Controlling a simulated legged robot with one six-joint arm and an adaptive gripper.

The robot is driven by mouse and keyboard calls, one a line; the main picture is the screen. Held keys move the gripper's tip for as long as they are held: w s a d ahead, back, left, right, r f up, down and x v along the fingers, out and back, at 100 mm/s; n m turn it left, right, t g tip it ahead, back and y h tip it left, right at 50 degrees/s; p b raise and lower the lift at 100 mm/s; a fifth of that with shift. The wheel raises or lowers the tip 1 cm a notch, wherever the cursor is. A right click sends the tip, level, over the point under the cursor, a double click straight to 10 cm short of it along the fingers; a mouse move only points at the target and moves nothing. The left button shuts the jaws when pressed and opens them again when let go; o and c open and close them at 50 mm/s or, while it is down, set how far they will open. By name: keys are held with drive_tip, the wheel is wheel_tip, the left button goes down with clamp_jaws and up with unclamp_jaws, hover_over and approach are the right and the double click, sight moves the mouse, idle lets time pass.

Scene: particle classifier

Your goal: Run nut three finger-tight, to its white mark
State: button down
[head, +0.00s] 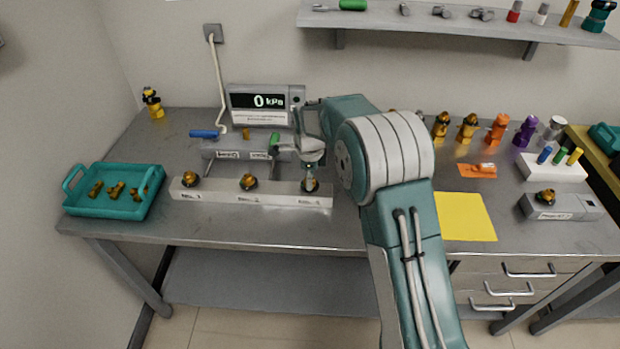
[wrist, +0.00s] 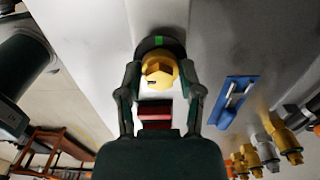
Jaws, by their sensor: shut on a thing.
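A long white block (head: 222,195) stands on the bench with three brass fittings in dark collars: one at left (head: 190,178), one in the middle (head: 248,181), and one at right under my gripper. My gripper (head: 310,182) points down over the right fitting. In the wrist view my gripper (wrist: 160,82) has its two fingers on either side of a brass nut (wrist: 158,68) and is shut on it. A dark collar with a green mark (wrist: 159,40) shows beyond the nut. I cannot make out a white mark, and the block's labels are too small to read.
A gauge (head: 266,103) reading 0 kPa stands behind a grey valve block (head: 225,150) with blue and green handles. A teal tray (head: 112,205) of brass parts is at left. A yellow sheet (head: 465,216) and several coloured fittings lie right of my arm.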

drive_tip(key=shift+w+a+r, duration=0.15)
drive_tip(key=shift+a+r, duration=0.05)
drive_tip(key=shift+r, duration=0.1)
drive_tip(key=shift+c, duration=1.5)
unclamp_jaws()
drive_tip(key=shift+o, duration=0.3)
drive_tip(key=shift+f, duration=0.1)
wheel_tip(320, 180, up, 12)
drive_tip(key=shift+a+f, duration=0.1)
